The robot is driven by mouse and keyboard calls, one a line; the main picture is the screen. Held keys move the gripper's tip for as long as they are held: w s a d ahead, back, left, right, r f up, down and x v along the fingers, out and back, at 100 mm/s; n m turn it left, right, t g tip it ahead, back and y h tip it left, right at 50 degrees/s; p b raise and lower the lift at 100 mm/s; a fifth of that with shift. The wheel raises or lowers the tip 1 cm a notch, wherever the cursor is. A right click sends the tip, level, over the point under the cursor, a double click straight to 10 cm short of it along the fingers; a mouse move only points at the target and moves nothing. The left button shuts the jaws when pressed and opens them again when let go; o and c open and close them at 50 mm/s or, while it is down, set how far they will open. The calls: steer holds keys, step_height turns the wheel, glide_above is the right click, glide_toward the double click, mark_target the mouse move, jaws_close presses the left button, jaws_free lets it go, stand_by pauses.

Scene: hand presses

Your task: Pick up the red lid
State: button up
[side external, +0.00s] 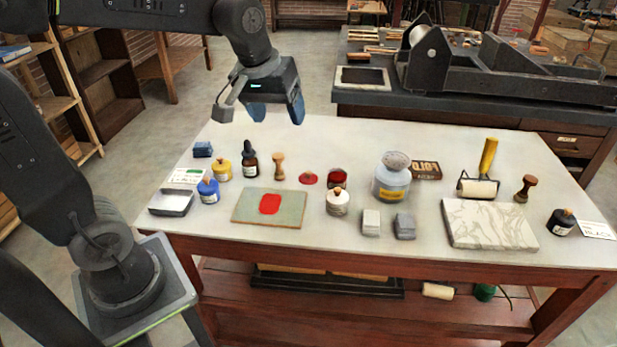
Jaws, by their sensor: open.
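A small flat red lid (308,178) lies on the white tabletop near the middle of the table. Just to its right stands a small jar with red at its top (337,178). My gripper (276,112) is above the back left part of the table, with its two blue-tipped fingers apart and nothing between them. It is behind and to the left of the red lid, well clear of it.
A grey-green mat (243,208) with a red patch lies in front of the lid. A wooden-handled stamp (278,167), a dropper bottle (249,160) and a cream jar (338,204) stand nearby. A marble slab (485,225) lies right; the back middle tabletop is clear.

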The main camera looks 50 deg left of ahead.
steer(key=w+a+f+n+g, duration=0.1)
steer(key=w+a+f+n, duration=0.4)
steer(key=w, duration=0.5)
steer(key=n+g, duration=0.3)
steer(key=n, duration=0.4)
glide_above(308, 172)
step_height(308, 172, down, 13)
steer(key=f, duration=0.8)
steer(key=shift+w+a, duration=0.25)
steer(key=shift+w, duration=0.05)
steer(key=shift+s+d+f, duration=0.1)
steer(key=shift+f, duration=1.4)
steer(key=shift+s+d+f, duration=0.1)
steer(key=shift+f, duration=1.35)
steer(key=c, duration=0.9)
steer(key=shift+s+f, duration=0.1)
jaws_close()
